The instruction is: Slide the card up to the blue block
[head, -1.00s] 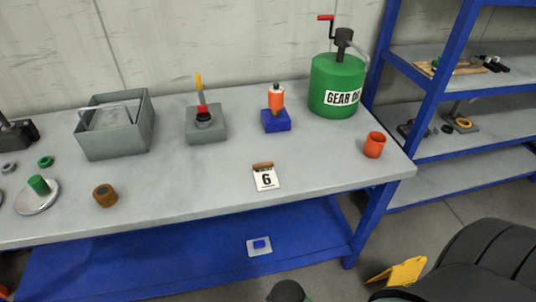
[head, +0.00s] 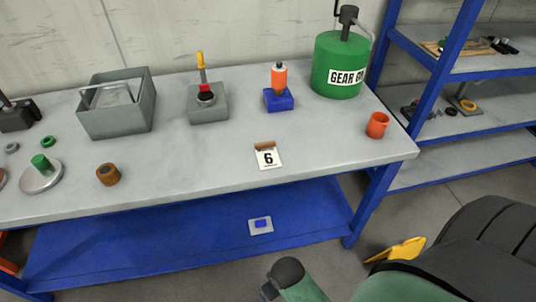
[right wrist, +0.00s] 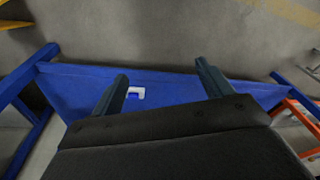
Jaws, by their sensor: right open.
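The card (head: 268,159) is white with a black 6 and a brown strip along its far edge. It lies on the grey bench top near the front edge. The blue block (head: 278,99) stands farther back on the bench, with an orange and white bottle-shaped piece on it. A clear stretch of bench lies between card and block. In the right wrist view my right gripper (right wrist: 160,82) is open and empty, its two fingers apart, with the blue lower shelf beyond. Neither gripper's fingers show in the head view.
A green gear oil drum (head: 338,66) stands right of the block, and a red cup (head: 377,125) near the right corner. A grey block with a yellow-handled tool (head: 208,103) stands to the left. A brown nut (head: 108,174) lies at front left. A blue shelf (head: 180,230) runs below.

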